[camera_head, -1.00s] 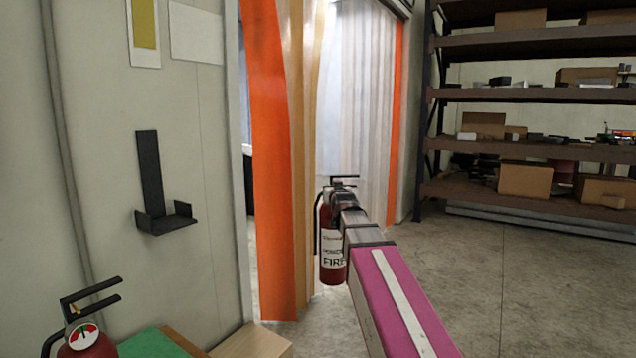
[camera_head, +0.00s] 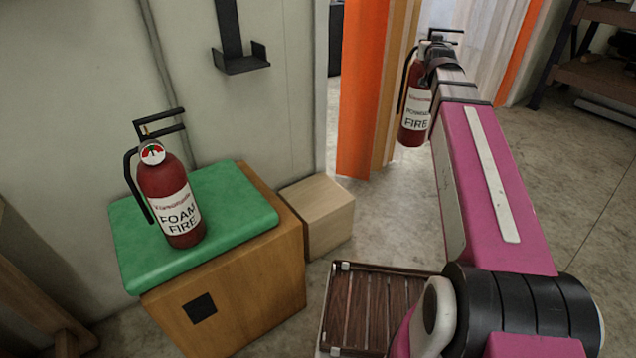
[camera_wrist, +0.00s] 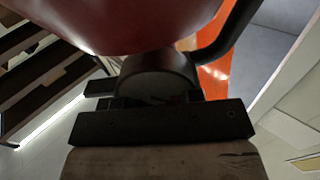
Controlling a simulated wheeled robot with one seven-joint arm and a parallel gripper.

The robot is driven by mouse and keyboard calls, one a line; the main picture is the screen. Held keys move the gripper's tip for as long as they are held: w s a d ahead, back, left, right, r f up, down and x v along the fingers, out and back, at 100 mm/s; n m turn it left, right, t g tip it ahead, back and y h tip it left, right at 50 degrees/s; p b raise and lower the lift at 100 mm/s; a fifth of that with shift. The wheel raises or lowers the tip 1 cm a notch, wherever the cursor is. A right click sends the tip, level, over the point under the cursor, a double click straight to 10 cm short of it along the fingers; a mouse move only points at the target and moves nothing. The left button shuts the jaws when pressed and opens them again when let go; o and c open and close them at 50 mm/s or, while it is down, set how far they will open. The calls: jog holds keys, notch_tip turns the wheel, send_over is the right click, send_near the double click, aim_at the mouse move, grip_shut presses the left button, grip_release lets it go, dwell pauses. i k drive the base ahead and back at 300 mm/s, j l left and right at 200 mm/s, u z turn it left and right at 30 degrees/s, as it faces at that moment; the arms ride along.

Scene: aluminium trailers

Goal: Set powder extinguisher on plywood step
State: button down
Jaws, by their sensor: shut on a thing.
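The powder extinguisher (camera_head: 416,112) is red with a white label reading FIRE and hangs upright in the air at the end of my arm. My gripper (camera_head: 437,52) is shut on it near its top. In the wrist view its red body (camera_wrist: 120,22) fills the top, close to the dark jaws (camera_wrist: 160,90). The plywood step (camera_head: 318,212) is a low pale wooden block on the floor against the wall, left of and below the held extinguisher. Its top is bare.
A foam extinguisher (camera_head: 172,198) stands on a green-cushioned wooden box (camera_head: 240,285) left of the step. A slatted dark wood platform (camera_head: 372,308) lies in front. An empty black bracket (camera_head: 240,58) is on the wall. Orange-edged strip curtains (camera_head: 362,90) hang behind the held extinguisher.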

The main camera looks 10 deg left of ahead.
aim_at(313, 191)
jog(key=i+l+u, duration=0.1)
jog(key=l, duration=0.2)
jog(key=i+l+u, duration=0.25)
jog(key=l, duration=0.4)
jog(key=i+l+u, duration=0.1)
jog(key=l, duration=0.2)
jog(key=i, duration=0.05)
